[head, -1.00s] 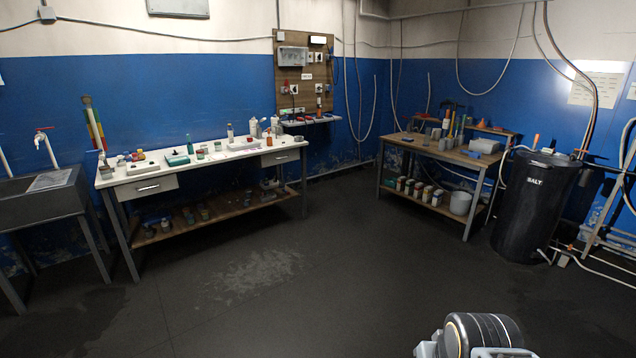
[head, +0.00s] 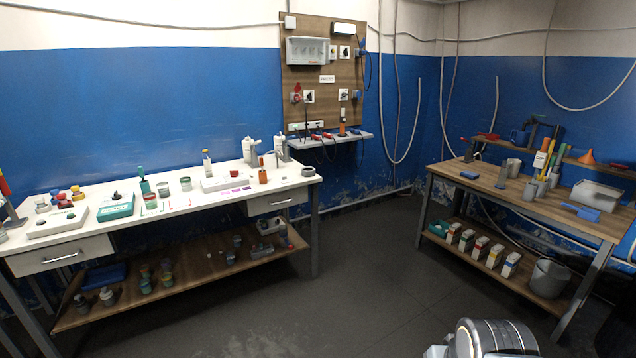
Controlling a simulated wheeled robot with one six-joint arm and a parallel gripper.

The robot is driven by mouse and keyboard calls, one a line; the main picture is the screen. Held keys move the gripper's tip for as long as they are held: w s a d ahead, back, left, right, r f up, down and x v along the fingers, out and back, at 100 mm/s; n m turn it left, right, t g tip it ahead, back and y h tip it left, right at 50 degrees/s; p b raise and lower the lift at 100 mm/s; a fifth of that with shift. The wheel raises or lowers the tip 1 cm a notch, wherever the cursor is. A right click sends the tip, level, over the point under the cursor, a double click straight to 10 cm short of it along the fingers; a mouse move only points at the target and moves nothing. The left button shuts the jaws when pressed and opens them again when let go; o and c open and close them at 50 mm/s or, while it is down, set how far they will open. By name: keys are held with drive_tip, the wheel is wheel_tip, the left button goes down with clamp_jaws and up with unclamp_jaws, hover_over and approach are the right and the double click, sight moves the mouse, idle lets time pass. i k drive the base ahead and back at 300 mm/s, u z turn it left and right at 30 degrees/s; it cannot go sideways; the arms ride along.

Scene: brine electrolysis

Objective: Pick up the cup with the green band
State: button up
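Several small cups stand on the white-topped bench (head: 225,197) at the left. One small cup (head: 185,184) looks pale with a greenish band, but it is too small to be sure. Another small cup (head: 151,202) to its left shows reddish and green tones, and a paler cup (head: 163,189) stands between them. I cannot tell for certain which one has the green band. My gripper is not in view; only a rounded grey part of my arm shows at the bottom right, far from the cups.
A green bottle (head: 144,184), a teal box (head: 116,207) and an orange bottle (head: 263,174) stand on the same bench. Jars sit on its lower shelf (head: 205,262). A wooden workbench (head: 520,197) stands at the right. The dark floor (head: 345,300) between the benches is clear.

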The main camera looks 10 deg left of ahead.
sight(186, 185)
drive_tip(key=u, duration=0.25)
drive_tip(key=i, duration=2.6)
drive_tip(key=u, duration=1.5)
drive_tip(key=i, duration=1.5)
drive_tip(key=u, duration=1.7)
drive_tip(key=i, duration=0.85)
drive_tip(key=u, duration=0.25)
